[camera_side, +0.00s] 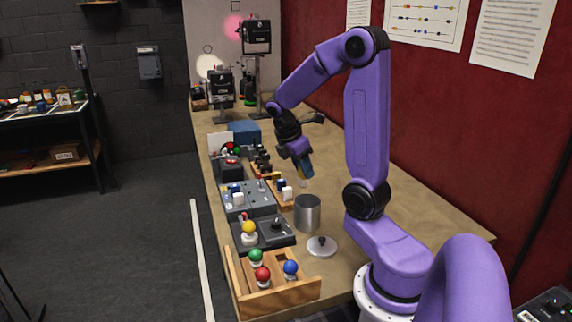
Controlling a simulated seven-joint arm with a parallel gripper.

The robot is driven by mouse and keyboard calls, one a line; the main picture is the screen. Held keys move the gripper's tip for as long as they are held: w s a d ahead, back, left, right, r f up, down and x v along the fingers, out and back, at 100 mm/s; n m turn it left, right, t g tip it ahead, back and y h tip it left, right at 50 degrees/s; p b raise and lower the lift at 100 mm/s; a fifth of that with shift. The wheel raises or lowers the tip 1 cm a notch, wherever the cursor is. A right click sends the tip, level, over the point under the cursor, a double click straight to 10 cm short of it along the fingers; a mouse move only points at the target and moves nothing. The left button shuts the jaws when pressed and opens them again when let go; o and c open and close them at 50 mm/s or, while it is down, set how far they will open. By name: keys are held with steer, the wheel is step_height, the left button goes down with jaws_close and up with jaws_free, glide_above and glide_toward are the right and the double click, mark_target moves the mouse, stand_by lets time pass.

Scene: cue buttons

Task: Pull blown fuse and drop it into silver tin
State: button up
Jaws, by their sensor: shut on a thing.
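My gripper (303,176) is shut on a small pale fuse (303,183), mostly hidden by the fingers. It holds the fuse in the air, a little behind and above the silver tin. The silver tin (307,215) stands upright on the wooden table, its top open. Its round lid (322,246) with a dark knob lies on the table in front of it. A wooden fuse rack (285,203) with white and dark pieces stands left of the tin. The tin's inside is too small to make out.
A grey switch panel (248,200) and a dark box with a yellow button (249,229) line the left of the table. A wooden tray (283,298) with green, red and blue buttons is at the front. Stage lamps (256,36) stand at the back. The table's (430,225) right is clear.

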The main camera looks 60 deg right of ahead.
mark_target(307, 185)
step_height(307, 185, down, 6)
steer(key=s+m, duration=0.1)
steer(key=shift+s+m+y, duration=0.3)
steer(key=shift+m, duration=0.1)
stand_by(0.5)
steer(key=shift+f, duration=0.15)
steer(key=shift+d, duration=0.1)
steer(key=o, duration=1.1)
step_height(307, 185, up, 7)
stand_by(0.4)
